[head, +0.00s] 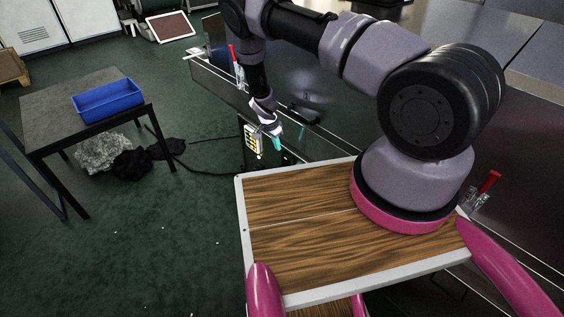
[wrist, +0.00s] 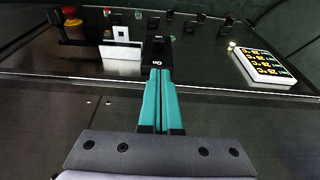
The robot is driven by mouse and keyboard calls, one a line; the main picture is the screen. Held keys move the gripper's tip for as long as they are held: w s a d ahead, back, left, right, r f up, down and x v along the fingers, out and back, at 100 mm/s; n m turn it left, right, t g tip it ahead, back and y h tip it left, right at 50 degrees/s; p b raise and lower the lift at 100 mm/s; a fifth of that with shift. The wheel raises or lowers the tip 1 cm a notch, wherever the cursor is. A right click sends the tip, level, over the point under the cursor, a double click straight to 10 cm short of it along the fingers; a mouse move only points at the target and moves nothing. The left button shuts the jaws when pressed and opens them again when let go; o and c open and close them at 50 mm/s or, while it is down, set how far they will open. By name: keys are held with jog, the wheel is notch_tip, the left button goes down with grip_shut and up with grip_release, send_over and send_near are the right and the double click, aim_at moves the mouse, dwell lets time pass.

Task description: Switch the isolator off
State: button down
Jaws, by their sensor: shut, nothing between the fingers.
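In the wrist view, my gripper (wrist: 160,74) has two teal fingers pressed together, with nothing between them. The fingers partly hide the switch's near side. In the head view, my gripper (head: 276,144) points down beside the dryer's side, and the switch cannot be made out there.
On the panel are a red mushroom button (wrist: 70,17) on yellow, a white plate (wrist: 121,36), several small black switches and a white temperature display (wrist: 262,66), also in the head view (head: 252,140). A table (head: 60,110) with a blue bin (head: 108,101) stands left, across open floor.

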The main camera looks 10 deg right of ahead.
jog(key=shift+s+f, duration=0.15)
jog(key=shift+f, duration=0.45)
jog(key=shift+d+f, duration=0.1)
jog(key=x, duration=0.9)
jog(key=shift+d+f, duration=0.1)
jog(key=shift+f, duration=0.25)
